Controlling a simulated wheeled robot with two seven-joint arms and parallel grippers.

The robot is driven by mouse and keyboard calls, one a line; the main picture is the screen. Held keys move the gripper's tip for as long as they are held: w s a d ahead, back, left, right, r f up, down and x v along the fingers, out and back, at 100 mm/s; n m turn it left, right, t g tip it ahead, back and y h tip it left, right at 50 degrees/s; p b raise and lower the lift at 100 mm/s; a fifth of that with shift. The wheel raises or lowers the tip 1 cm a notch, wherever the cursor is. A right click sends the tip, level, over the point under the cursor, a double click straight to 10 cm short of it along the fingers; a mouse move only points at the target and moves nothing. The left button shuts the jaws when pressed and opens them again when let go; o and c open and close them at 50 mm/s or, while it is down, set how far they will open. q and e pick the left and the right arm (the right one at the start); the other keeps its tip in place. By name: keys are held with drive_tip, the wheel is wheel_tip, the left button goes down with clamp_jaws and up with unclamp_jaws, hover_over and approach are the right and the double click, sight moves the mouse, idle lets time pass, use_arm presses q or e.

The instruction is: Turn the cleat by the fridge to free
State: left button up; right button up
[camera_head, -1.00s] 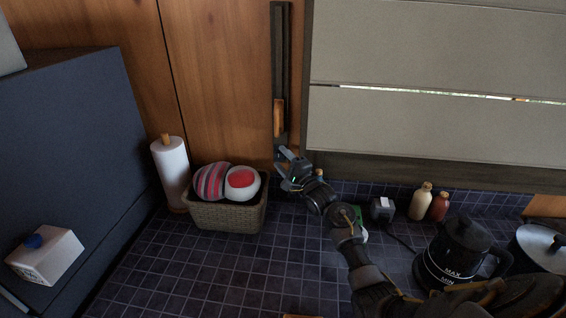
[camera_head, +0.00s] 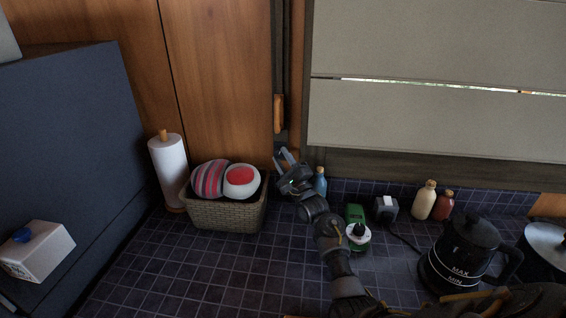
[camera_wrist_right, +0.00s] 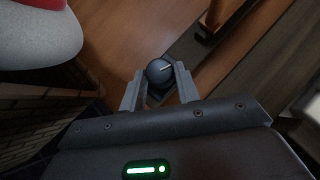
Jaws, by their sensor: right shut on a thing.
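The cleat appears as a dark round knob with a white line (camera_wrist_right: 160,72), seen in the right wrist view on a dark strip at the wooden wall. My right gripper (camera_wrist_right: 158,85) is shut on it, with one finger on each side. In the head view my right gripper (camera_head: 285,158) is at the wall above the counter, right of the basket, and the knob is hard to make out there. The dark blue fridge (camera_head: 65,130) stands at the left. My left gripper is not in view.
A wicker basket (camera_head: 226,214) with two balls is just left of my right gripper. A paper roll (camera_head: 168,170) stands beside it. A blue bottle (camera_head: 320,182), a green item (camera_head: 354,212) and a kettle (camera_head: 462,255) are to the right. An orange-brown wooden piece (camera_head: 278,113) hangs above.

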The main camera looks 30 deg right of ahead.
drive_tip(key=shift+r, duration=0.1)
drive_tip(key=o, duration=1)
drive_tip(key=shift+c, duration=0.2)
drive_tip(key=shift+s+f+p, duration=0.25)
drive_tip(key=shift+s+p, duration=0.1)
drive_tip(key=shift+s, duration=0.1)
drive_tip(key=p+v, duration=0.3)
drive_tip(key=v, duration=0.6)
drive_tip(key=shift+s+f, duration=0.2)
drive_tip(key=shift+s, duration=0.15)
